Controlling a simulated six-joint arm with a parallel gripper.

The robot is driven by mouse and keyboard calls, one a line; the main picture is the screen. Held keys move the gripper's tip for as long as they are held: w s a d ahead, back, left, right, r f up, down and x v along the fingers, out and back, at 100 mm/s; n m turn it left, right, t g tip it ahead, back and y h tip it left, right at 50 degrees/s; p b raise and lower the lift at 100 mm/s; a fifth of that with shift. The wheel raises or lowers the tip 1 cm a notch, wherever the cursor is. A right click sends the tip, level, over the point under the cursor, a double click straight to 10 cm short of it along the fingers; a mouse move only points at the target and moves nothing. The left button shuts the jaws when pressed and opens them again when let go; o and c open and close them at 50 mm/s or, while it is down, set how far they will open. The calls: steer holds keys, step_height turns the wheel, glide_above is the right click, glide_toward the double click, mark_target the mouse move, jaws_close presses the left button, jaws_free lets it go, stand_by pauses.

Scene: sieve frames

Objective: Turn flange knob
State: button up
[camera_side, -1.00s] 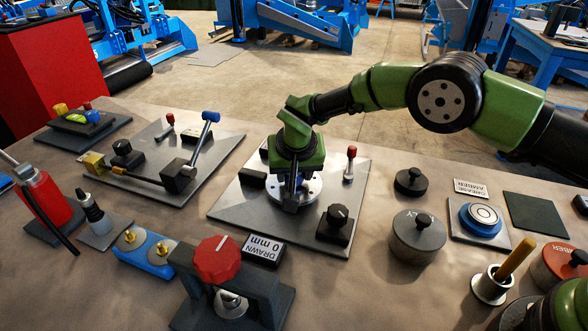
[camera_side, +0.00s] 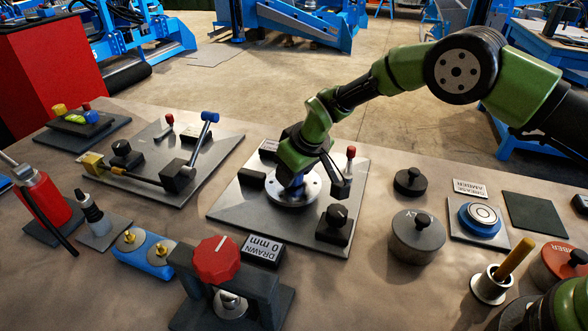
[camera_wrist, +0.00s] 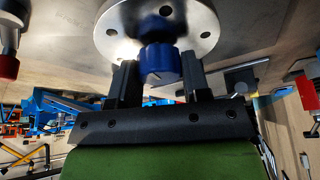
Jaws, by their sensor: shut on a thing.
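The flange knob (camera_wrist: 160,65) is a blue cylinder on a round, bolted metal flange (camera_wrist: 205,18) in the wrist view. My gripper (camera_wrist: 157,72) has one dark finger on each side of the knob and is shut on it. In the side view the flange (camera_side: 291,195) sits on a grey metal plate (camera_side: 240,208). The knob there is mostly hidden behind my green wrist, with a little blue showing. My gripper leans over the flange, with a dark part reaching out to its right.
A red knob on a press frame (camera_side: 216,260) stands nearer the camera. A lidded pot (camera_side: 417,238) is to the right.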

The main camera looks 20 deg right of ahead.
stand_by(0.4)
steer(key=o, duration=0.9)
steer(key=shift+r, duration=0.15)
steer(key=v, duration=0.9)
steer(key=shift+d+r, duration=0.15)
steer(key=shift+r, duration=0.15)
